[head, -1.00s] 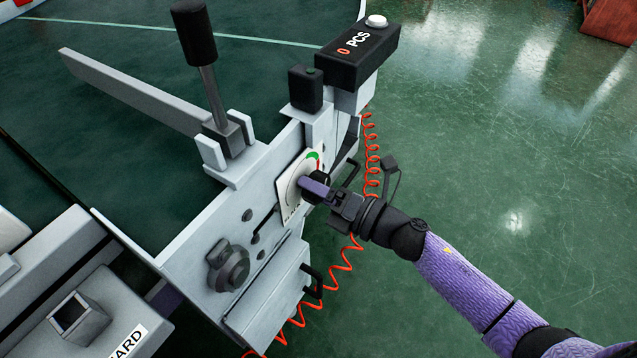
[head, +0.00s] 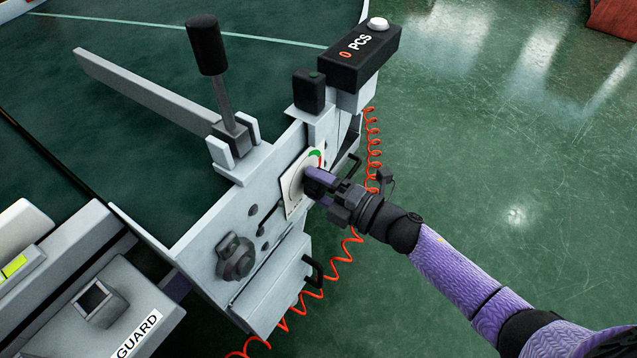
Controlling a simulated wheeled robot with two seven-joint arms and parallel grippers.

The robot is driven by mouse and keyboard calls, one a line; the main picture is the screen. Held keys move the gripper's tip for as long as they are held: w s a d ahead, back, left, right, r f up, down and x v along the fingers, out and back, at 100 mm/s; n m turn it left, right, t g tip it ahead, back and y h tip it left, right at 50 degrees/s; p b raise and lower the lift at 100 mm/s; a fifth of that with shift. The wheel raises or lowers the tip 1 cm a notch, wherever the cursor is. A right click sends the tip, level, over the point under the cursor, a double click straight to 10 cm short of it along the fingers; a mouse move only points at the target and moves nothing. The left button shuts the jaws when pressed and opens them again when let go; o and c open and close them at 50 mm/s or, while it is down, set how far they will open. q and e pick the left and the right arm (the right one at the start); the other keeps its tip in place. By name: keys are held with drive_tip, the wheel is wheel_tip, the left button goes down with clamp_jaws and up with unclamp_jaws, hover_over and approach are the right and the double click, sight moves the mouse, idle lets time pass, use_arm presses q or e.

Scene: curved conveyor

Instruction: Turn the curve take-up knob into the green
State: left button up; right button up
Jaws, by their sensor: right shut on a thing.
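The curve take-up knob (head: 313,187) is dark and sits on a white dial plate (head: 293,193) on the grey side panel of the conveyor. A green arc (head: 316,157) with a bit of red beside it shows at the upper edge of the plate. My right gripper (head: 318,181) reaches in from the right and is shut on the knob. The fingers cover much of the knob, and its pointer is hidden, so I cannot tell where it points. My left gripper is not in view.
A black-handled lever (head: 207,45) stands above the panel, left of a black PCS counter box (head: 360,52). A dark round knob (head: 236,257) sits lower on the panel. A coiled red cable (head: 340,268) hangs behind my right gripper. Open green floor lies at the right.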

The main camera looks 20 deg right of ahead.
drive_tip(key=o, duration=1.1)
drive_tip(key=shift+s+d, duration=0.15)
use_arm(q)
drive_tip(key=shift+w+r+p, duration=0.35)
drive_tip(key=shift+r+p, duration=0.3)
drive_tip(key=shift+p, duration=0.05)
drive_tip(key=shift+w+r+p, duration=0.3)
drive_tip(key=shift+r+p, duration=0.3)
drive_tip(key=shift+p, duration=0.1)
use_arm(e)
drive_tip(key=shift+v, duration=4.75)
